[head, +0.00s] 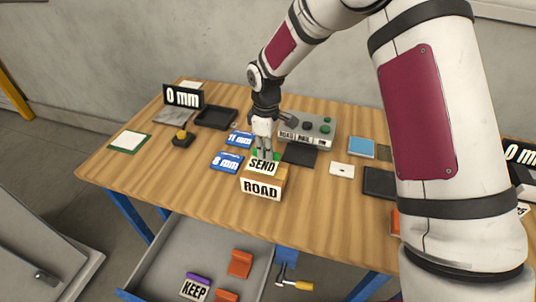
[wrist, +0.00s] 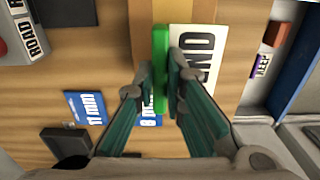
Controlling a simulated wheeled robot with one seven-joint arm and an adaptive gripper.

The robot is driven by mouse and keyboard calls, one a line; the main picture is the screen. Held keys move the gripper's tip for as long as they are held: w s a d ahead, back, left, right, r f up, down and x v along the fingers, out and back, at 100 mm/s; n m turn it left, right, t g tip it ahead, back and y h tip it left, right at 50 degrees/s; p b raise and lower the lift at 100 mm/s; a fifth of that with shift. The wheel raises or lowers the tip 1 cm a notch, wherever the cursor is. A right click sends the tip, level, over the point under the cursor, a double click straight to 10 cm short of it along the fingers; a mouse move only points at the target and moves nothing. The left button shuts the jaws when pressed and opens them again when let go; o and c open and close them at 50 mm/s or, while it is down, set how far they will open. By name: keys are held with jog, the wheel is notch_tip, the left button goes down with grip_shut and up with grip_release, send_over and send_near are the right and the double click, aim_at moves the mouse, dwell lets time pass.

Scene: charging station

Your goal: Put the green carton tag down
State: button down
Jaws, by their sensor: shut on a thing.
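The green carton tag has a green grip bar (wrist: 160,65) and a white plate reading SEND (head: 263,166). My gripper (head: 264,153) is shut on the green bar, with one finger on each side of it in the wrist view (wrist: 163,75). The tag is over a tan cardboard carton (head: 277,184) whose front label reads ROAD (head: 261,188). In the wrist view the plate lies to the right of the bar. I cannot tell whether the tag touches the carton's top. The fingers hide part of the green bar.
Blue cards reading 11 mm (head: 240,139) and 8 mm (head: 227,162) lie left of the carton. A grey button box (head: 312,128) and a black pad (head: 300,155) are behind it. An open drawer (head: 165,262) with a KEEP tag (head: 195,290) is below. The wooden tabletop (head: 318,193) right of the carton is clear.

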jog(key=shift+w+d, duration=0.3)
jog(key=shift+w, duration=0.25)
jog(key=shift+w+f+p, duration=0.1)
jog(key=shift+f+p, duration=0.35)
jog(key=shift+f, duration=1.4)
jog(key=shift+f, duration=0.15)
jog(key=c, duration=1.7)
grip_release()
jog(key=shift+o, duration=0.2)
notch_tip(320, 180, up, 12)
jog(key=b, duration=0.1)
jog(key=shift+r+b, duration=0.25)
jog(key=shift+b, duration=0.15)
